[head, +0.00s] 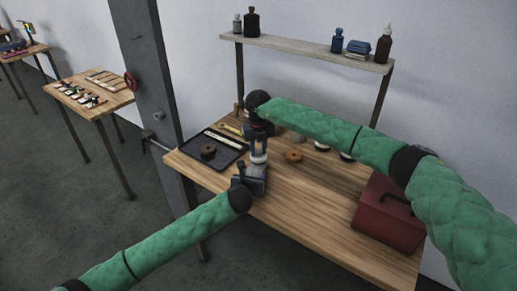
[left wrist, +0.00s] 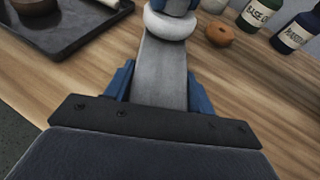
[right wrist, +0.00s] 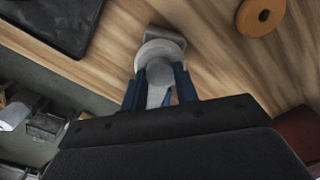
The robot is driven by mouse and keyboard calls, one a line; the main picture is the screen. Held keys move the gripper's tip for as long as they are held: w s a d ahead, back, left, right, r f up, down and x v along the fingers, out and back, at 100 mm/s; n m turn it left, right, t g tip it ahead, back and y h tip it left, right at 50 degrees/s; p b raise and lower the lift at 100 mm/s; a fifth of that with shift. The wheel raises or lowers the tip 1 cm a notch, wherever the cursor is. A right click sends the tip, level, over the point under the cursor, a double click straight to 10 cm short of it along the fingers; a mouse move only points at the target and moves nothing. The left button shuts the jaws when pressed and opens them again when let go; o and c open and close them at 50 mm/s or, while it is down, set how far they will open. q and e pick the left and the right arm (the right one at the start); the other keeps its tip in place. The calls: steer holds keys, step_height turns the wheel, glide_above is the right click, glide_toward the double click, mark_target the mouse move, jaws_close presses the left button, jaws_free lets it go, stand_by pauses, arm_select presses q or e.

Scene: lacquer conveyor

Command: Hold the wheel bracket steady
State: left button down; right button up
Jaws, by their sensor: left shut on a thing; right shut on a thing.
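The wheel bracket (left wrist: 165,75) is a flat grey piece between the blue fingers of my left gripper (left wrist: 160,90), which is shut on it. A white rounded wheel (left wrist: 168,25) sits at its far end; it also shows in the head view (head: 258,158). My left gripper (head: 254,176) is low, above the table's near left part. My right gripper (head: 258,142) is just above it, shut on a pale grey part (right wrist: 157,76) at the wheel. The fingers hide how that part meets the wheel.
A dark tray (head: 224,160) with a brown round piece lies left on the wooden table (head: 310,205). A red toolbox (head: 390,214) is at the right. A grey post (head: 152,80) rises at the left.

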steer(key=shift+m, duration=0.5)
steer(key=o, duration=1.1)
steer(key=shift+r, duration=2.25)
steer(key=shift+c, duration=0.5)
